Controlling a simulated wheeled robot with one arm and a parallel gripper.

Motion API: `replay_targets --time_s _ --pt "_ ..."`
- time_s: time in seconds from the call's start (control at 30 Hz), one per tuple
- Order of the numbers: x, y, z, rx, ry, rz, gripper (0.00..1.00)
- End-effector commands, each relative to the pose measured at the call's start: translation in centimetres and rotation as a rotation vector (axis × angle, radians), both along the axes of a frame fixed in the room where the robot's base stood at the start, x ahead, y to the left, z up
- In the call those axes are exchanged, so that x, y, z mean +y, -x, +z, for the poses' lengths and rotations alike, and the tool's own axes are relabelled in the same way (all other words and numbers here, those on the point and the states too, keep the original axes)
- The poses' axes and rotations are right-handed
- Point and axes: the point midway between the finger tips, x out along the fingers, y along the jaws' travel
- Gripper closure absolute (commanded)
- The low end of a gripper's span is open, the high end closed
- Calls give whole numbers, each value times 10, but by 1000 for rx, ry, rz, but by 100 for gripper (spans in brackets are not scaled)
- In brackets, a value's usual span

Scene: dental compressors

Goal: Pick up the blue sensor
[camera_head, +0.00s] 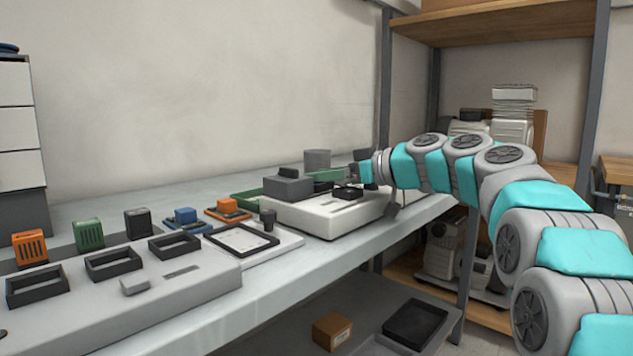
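A small blue block (185,214), which looks like the blue sensor, sits on a flat blue-edged base (188,227) on the bench, left of centre. An orange block (227,205) on a similar base stands just right of it. My gripper (368,172) is at the end of my teal and grey arm, above the right end of the white device (325,214). It is well to the right of the blue block and apart from it. Its fingers are small and partly hidden, so I cannot see how far they are open.
A grey panel (150,300) with black frames fills the front left. Orange (29,247), green (89,234) and black (138,223) blocks stand behind them. A black square frame (240,228) lies right of the blue block. A wall is behind; metal shelving (495,25) stands at right.

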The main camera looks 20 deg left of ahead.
Motion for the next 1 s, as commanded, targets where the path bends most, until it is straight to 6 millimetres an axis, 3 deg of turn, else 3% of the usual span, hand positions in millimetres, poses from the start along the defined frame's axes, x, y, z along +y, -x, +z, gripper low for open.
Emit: replay_targets --time_s 0.07,0.47,1.0 --pt "0 0 0 0 0 0 56" --pt "0 0 0 0 0 0 100" --pt "0 -1 9 1 -1 0 100"
